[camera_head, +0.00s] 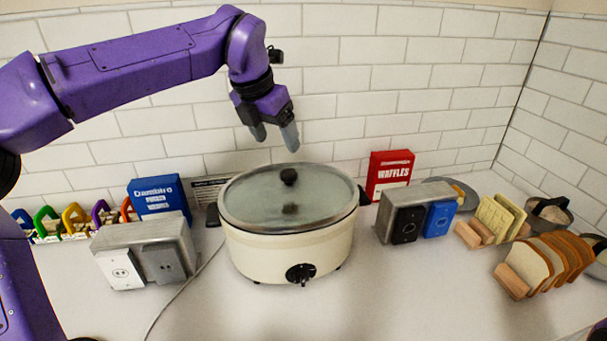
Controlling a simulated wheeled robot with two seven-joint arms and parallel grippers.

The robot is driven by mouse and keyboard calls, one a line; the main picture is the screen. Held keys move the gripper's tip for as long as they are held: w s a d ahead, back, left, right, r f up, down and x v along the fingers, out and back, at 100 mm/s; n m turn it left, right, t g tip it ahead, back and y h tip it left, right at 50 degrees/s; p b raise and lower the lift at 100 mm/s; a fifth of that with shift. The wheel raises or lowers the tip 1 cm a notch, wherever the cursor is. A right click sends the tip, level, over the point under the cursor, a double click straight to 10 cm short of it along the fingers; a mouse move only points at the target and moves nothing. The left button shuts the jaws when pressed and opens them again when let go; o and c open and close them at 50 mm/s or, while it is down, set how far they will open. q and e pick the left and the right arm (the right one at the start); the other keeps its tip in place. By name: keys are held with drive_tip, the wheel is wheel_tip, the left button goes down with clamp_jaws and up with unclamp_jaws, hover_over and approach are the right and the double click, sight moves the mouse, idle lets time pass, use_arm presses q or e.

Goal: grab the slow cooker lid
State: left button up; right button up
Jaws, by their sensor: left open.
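The slow cooker (285,253) is a cream oval pot with a dark knob on its front, standing mid-counter. Its glass lid (252,198) has a metal rim and a black knob (289,176) on top, and sits on the pot. My left gripper (275,138) is above and behind the lid knob, pointing down, empty and apart from the lid. Its two grey fingers are spread. My right gripper is not in the view.
A metal outlet box (142,236) with a cord stands left of the cooker, and another box (393,195) stands right. A blue box (158,197) and red waffles box (388,171) are behind. Bread racks (512,281) are at right. The front counter is clear.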

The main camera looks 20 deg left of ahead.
use_arm(q)
drive_tip(key=p, duration=0.1)
approach(288, 172)
drive_tip(key=shift+s+x, duration=0.25)
drive_tip(key=shift+x, duration=1)
drive_tip(key=p+x, duration=0.1)
drive_tip(key=x, duration=0.1)
drive_tip(key=p+x, duration=0.1)
drive_tip(key=x, duration=0.1)
drive_tip(key=shift+w+d+f, duration=0.1)
drive_tip(key=shift+w+f, duration=0.15)
drive_tip(key=shift+w, duration=0.15)
drive_tip(key=shift+w+f, duration=0.1)
drive_tip(key=shift+f, duration=0.35)
drive_tip(key=shift+c, duration=1.2)
drive_tip(key=shift+r, duration=0.1)
clamp_jaws()
